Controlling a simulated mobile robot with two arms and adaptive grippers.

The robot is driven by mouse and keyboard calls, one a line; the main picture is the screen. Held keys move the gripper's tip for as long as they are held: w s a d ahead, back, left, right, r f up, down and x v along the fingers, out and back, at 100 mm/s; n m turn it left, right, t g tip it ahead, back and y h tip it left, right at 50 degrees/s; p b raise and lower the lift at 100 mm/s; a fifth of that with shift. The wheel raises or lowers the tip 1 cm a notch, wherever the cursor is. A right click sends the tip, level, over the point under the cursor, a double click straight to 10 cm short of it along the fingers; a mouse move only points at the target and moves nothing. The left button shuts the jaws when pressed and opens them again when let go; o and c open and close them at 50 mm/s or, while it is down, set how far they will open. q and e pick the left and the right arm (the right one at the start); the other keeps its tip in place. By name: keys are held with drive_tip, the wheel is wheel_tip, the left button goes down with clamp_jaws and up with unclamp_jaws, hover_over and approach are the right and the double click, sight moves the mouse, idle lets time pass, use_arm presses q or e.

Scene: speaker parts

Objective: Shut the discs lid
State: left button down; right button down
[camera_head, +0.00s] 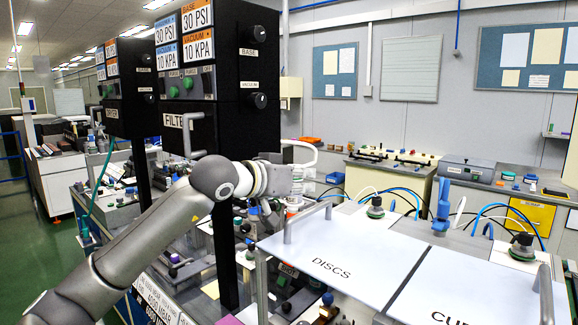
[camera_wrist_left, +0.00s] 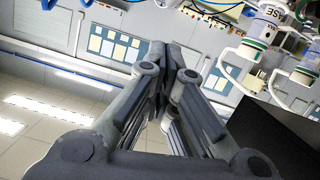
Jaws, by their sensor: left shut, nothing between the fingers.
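The discs lid (camera_head: 352,246) is a white panel marked DISCS in the middle right of the head view. It looks roughly level, with a grey bar handle (camera_head: 307,218) along its left side. Clear-walled space with small parts shows below its front edge; I cannot tell whether it is fully shut. My left gripper (camera_head: 268,207) is beyond the lid's left end, near the handle and apparently apart from it. In the left wrist view its fingers (camera_wrist_left: 172,78) meet with nothing between them. Its tips are partly hidden in the head view. My right gripper is not in view.
A white cups lid (camera_head: 465,287) with its own handle (camera_head: 544,293) adjoins at the right. A black filter unit (camera_head: 210,80) on dark posts stands left of my gripper. Blue hoses and dark-knobbed fittings (camera_head: 376,207) stand behind the lids.

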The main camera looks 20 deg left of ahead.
use_arm(q)
drive_tip(key=shift+s+f, duration=0.25)
drive_tip(key=shift+f, duration=0.7)
drive_tip(key=shift+f+p, duration=0.3)
drive_tip(key=shift+f, duration=0.2)
drive_tip(key=shift+d, duration=0.1)
drive_tip(key=shift+f, duration=0.1)
